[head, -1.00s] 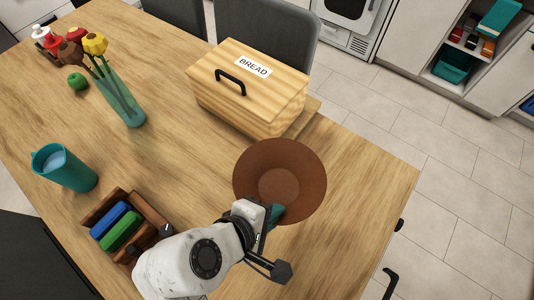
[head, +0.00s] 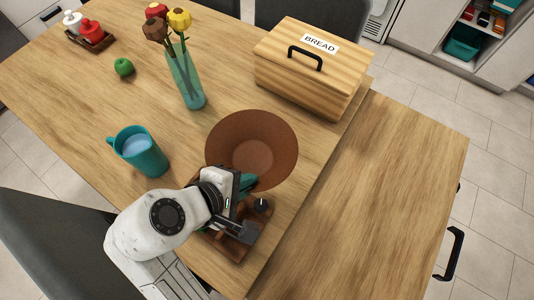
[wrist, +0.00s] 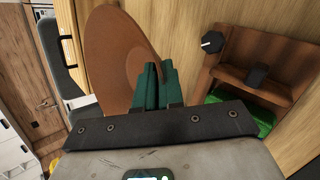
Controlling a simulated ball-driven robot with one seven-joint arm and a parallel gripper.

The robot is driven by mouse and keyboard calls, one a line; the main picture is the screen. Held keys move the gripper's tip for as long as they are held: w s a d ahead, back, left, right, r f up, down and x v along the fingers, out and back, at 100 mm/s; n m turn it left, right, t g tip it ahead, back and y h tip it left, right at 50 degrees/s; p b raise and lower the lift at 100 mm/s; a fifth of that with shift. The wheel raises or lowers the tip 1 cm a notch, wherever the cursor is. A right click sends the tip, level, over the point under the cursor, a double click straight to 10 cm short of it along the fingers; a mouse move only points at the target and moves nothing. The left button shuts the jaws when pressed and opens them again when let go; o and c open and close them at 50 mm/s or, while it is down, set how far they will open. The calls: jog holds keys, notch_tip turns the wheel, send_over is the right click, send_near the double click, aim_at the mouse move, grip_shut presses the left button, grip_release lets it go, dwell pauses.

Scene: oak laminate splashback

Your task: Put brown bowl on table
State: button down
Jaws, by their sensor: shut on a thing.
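The brown bowl (head: 252,135) shows in the middle of the head view, its inside facing up toward the camera. It appears held over the near right part of the wooden table (head: 70,60); the gap beneath is hard to judge. My gripper (head: 246,184) is shut on the bowl's near rim. In the wrist view the bowl (wrist: 108,62) looks tilted, with the green fingers (wrist: 156,84) pressed together at its edge.
A wooden box (wrist: 255,62) with green inside is under and beside my gripper. A teal mug (head: 140,152) stands left, a flower vase (head: 187,80) behind, a bread box (head: 312,68) at the back right. A second wooden surface (head: 375,190) at right is clear.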

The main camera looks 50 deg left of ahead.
aim_at(251, 172)
jog(key=w+f, duration=0.1)
jog(key=w, duration=0.1)
jog(key=w+a, duration=0.1)
jog(key=w, duration=0.1)
jog(key=w+f, duration=0.1)
jog(key=shift+w+a+f, duration=0.3)
jog(key=shift+w, duration=0.1)
jog(key=x, duration=0.5)
jog(key=a+x, duration=0.1)
jog(key=x, duration=0.2)
jog(key=shift+s+f, duration=0.15)
jog(key=shift+s, duration=0.05)
jog(key=shift+w+f, duration=0.2)
jog(key=shift+f, duration=1.55)
jog(key=c, duration=1.3)
grip_release()
jog(key=shift+o, duration=0.2)
jog(key=v, duration=1.2)
